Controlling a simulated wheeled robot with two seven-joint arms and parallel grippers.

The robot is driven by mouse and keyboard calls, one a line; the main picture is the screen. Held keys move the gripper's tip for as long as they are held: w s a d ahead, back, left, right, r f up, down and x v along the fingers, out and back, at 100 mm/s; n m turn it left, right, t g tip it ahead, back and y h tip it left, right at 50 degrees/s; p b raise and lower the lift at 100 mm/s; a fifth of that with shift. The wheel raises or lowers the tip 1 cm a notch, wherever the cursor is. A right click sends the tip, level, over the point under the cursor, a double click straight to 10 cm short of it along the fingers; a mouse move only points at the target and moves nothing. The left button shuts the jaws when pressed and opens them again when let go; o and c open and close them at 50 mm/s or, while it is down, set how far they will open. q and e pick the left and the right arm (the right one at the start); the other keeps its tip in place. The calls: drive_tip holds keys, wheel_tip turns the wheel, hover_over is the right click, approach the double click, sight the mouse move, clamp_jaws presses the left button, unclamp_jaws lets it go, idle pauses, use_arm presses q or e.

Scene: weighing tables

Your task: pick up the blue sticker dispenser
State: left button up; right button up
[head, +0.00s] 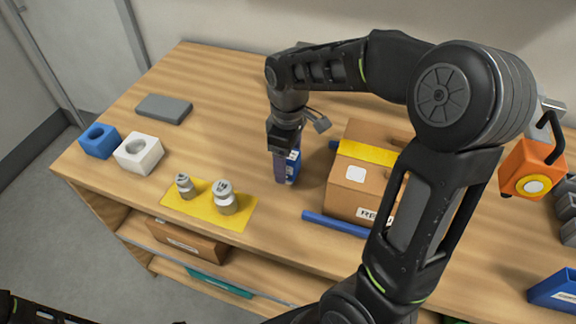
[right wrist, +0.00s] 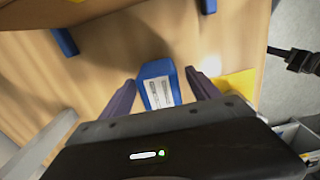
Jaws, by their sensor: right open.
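The blue sticker dispenser (head: 293,165) stands on the wooden table, left of the cardboard box, partly hidden by my right gripper. In the right wrist view the dispenser (right wrist: 156,70) shows its blue top and a white label with grey print, between the two purple-grey fingers. My right gripper (head: 284,168) points down at it with its jaws open, one finger on each side; I cannot tell whether they touch it. Dark parts of my left arm show at the bottom left of the head view; the state of its gripper is unclear.
The cardboard box (head: 345,195) with yellow tape stands close on the right, between blue rails (head: 335,224). A yellow mat (head: 205,213) with two metal weights lies to the left. Blue (head: 98,142) and white (head: 139,152) blocks and a grey slab (head: 164,108) are farther left.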

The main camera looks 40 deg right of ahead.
wheel_tip(320, 180, down, 2)
drive_tip(key=shift+c, duration=0.5)
clamp_jaws()
idle(0.7)
